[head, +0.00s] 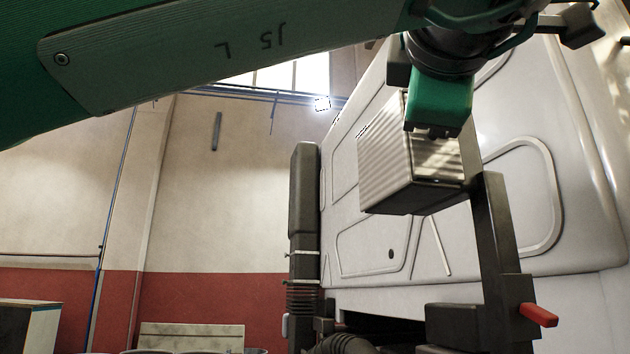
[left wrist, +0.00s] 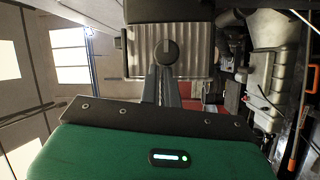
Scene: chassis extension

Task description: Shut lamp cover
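A light ribbed box (head: 410,165) that looks like the lamp cover sits against the white cab's back wall in the head view. Its ribbed face also shows at the top of the left wrist view (left wrist: 195,50), with a round dark knob (left wrist: 166,52) in front of it. My left gripper (left wrist: 162,72) has its two fingers close together, tips at the lower edge of the knob. I cannot tell whether they touch it. In the head view my green wrist hides part of the box and the fingertips cannot be made out. My right gripper is in neither view.
The white cab wall (head: 375,235) fills the right side. A dark upright post (head: 497,235) with a red handle (head: 538,315) stands below the box. A black vertical pipe (head: 304,195) stands left of the cab. Open space lies farther left, before the beige and red wall.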

